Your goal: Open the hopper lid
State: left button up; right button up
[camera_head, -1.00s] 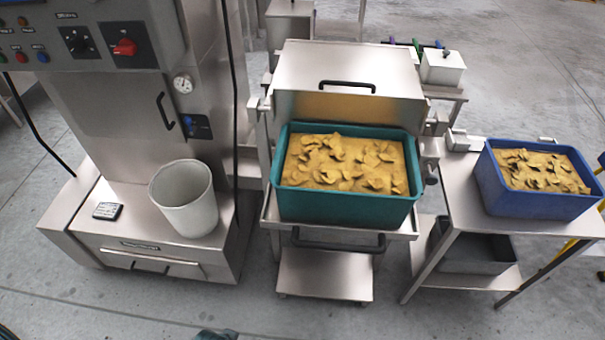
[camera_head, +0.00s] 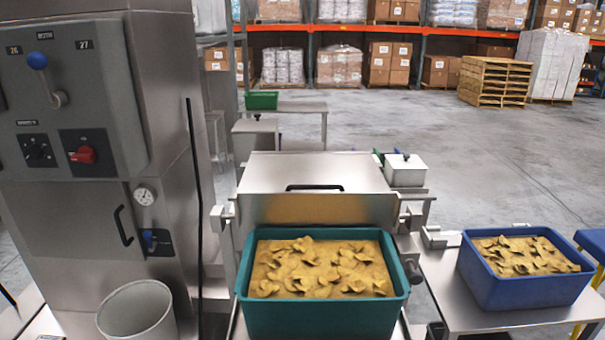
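The hopper lid (camera_head: 316,173) is a flat steel cover with a black bar handle (camera_head: 315,188) near its front edge. It lies shut on the steel hopper (camera_head: 318,210) in the middle of the head view. A teal bin (camera_head: 320,318) full of yellow-brown chips (camera_head: 320,268) stands right in front of the hopper and hides its lower front. Neither of my grippers shows in the view.
A blue bin (camera_head: 525,288) of chips stands on a steel table (camera_head: 452,298) at the right. A steel control cabinet (camera_head: 75,235) and a pale bucket (camera_head: 138,312) are at the left. Open floor (camera_head: 480,150) lies beyond, before pallet racks.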

aim_at(265, 171)
jog(key=j+z, duration=0.45)
jog(key=j, duration=0.85)
